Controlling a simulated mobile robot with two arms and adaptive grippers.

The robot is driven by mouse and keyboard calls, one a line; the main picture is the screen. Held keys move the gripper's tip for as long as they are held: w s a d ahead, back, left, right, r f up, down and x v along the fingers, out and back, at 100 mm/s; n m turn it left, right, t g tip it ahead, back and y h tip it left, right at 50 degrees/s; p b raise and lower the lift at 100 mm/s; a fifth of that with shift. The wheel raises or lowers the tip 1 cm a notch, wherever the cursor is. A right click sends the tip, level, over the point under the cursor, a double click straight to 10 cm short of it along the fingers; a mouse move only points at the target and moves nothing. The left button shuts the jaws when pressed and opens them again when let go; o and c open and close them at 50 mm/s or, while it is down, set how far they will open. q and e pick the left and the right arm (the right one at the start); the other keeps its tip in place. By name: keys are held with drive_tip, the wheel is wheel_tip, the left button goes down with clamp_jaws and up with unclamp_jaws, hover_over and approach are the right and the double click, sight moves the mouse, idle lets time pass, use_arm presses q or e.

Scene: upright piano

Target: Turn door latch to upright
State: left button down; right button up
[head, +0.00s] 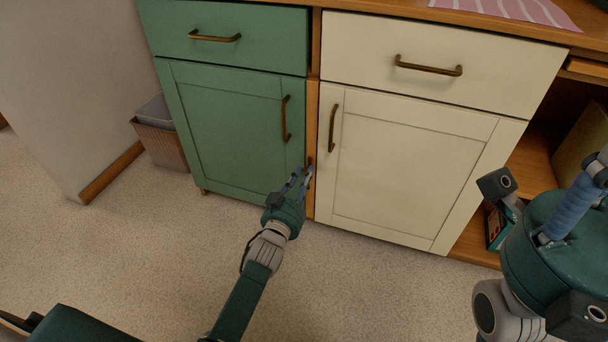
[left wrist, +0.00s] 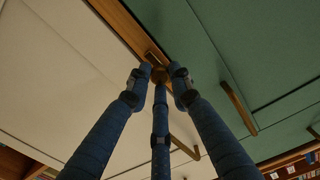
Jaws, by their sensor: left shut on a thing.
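The door latch (left wrist: 158,74) is a small brown piece on the wooden strip between the green door (head: 232,130) and the cream door (head: 405,170). In the head view it is small and mostly hidden behind my fingertips. My left gripper (head: 304,174) reaches up to it from below. In the left wrist view its blue fingers (left wrist: 158,84) are closed in around the latch, with a short bar of it showing beyond the tips. The latch's exact angle is hard to tell. My right gripper (head: 570,208) is partly in view at the right edge, away from the doors; its fingertips are not clear.
Both doors and the drawers above are closed. Bar handles on the green door (head: 286,118) and cream door (head: 333,128) flank the strip. A bin (head: 160,145) stands left of the cabinet. Open shelves are at the right. The carpet in front is clear.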

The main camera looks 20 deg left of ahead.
use_arm(q)
drive_tip(key=shift+r+m, duration=0.2)
drive_tip(key=shift+m, duration=0.4)
drive_tip(key=c, duration=1.6)
unclamp_jaws()
drive_tip(key=shift+c, duration=0.2)
drive_tip(key=shift+o, duration=0.4)
drive_tip(key=shift+s, duration=0.1)
drive_tip(key=s, duration=1.1)
drive_tip(key=shift+s+a, duration=0.15)
drive_tip(key=shift+s, duration=0.25)
